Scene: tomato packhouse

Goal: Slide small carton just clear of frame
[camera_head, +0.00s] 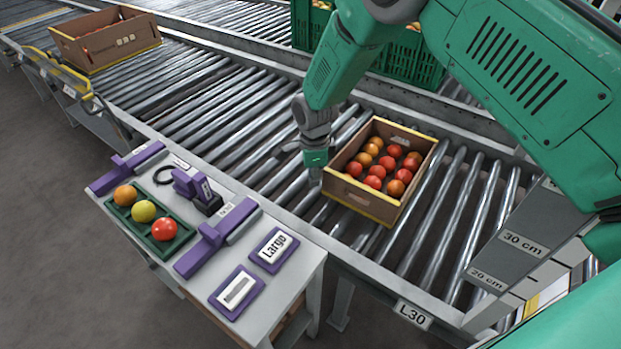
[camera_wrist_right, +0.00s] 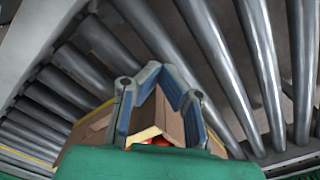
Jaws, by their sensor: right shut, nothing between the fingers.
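The small carton (camera_head: 352,194) is an open brown box with yellow edges, filled with red and orange tomatoes. It sits on the roller conveyor, right of the middle in the head view. Part of it shows behind the fingers in the wrist view (camera_wrist_right: 226,97). My right gripper (camera_head: 315,179) points down at the carton's left end, close to its wall; I cannot tell whether it touches. Its fingers (camera_wrist_right: 160,90) are shut with nothing held. A grey stepped frame (camera_head: 517,242) marked 30 cm and 20 cm stands to the right, apart from the carton. My left gripper is out of view.
Rollers (camera_head: 424,215) lie bare between carton and frame. A bench (camera_head: 305,262) in front holds purple tools, a "Largo" plate (camera_head: 273,250) and a green tray (camera_head: 183,240) with 3 fruits. Another brown carton (camera_head: 112,50) is far left; green crates (camera_head: 420,68) stand behind.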

